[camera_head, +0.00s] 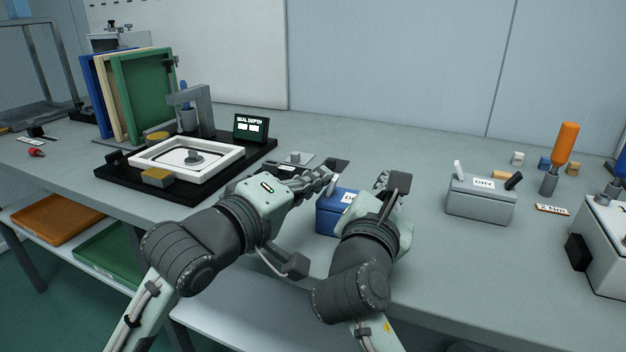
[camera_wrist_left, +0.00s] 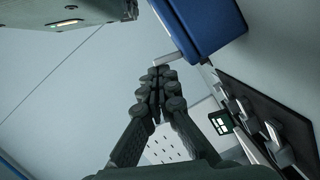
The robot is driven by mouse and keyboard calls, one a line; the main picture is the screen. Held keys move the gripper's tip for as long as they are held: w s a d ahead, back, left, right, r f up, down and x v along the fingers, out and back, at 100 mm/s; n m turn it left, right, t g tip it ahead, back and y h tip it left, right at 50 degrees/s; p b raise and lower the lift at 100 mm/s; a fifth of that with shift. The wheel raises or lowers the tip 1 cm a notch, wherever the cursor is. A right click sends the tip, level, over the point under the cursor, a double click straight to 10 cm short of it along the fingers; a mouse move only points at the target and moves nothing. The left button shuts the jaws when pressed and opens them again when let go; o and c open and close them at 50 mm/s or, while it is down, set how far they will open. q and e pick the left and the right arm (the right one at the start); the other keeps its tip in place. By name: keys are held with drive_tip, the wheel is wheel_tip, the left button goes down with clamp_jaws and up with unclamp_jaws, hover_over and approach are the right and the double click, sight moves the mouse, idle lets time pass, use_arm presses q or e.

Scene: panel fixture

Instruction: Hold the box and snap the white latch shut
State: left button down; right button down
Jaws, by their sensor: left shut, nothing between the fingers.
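A blue box (camera_head: 328,220) with a partly hidden white label sits on the table between my two grippers. In the left wrist view the blue box (camera_wrist_left: 208,22) is at the top right. Its white latch (camera_wrist_left: 168,58) sticks out from it, beside the tips of my left gripper (camera_wrist_left: 157,72), and whether they touch is unclear. In the head view my left gripper (camera_head: 326,178) is shut and empty at the box's upper left. My right gripper (camera_head: 382,180) is at the box's right side; its fingers are mostly hidden, so its opening and contact are unclear.
A grey box (camera_head: 480,206) labelled DRY, with a white lever and a black lever, stands to the right. A black fixture board (camera_head: 115,177) with a white frame lies to the left. An orange-handled tool (camera_head: 564,145) stands at the right. The table behind the boxes is mostly clear.

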use_arm(q)
drive_tip(key=shift+d, duration=0.1)
wheel_tip(320, 180, up, 10)
idle(0.7)
drive_tip(key=c, duration=2.2)
unclamp_jaws()
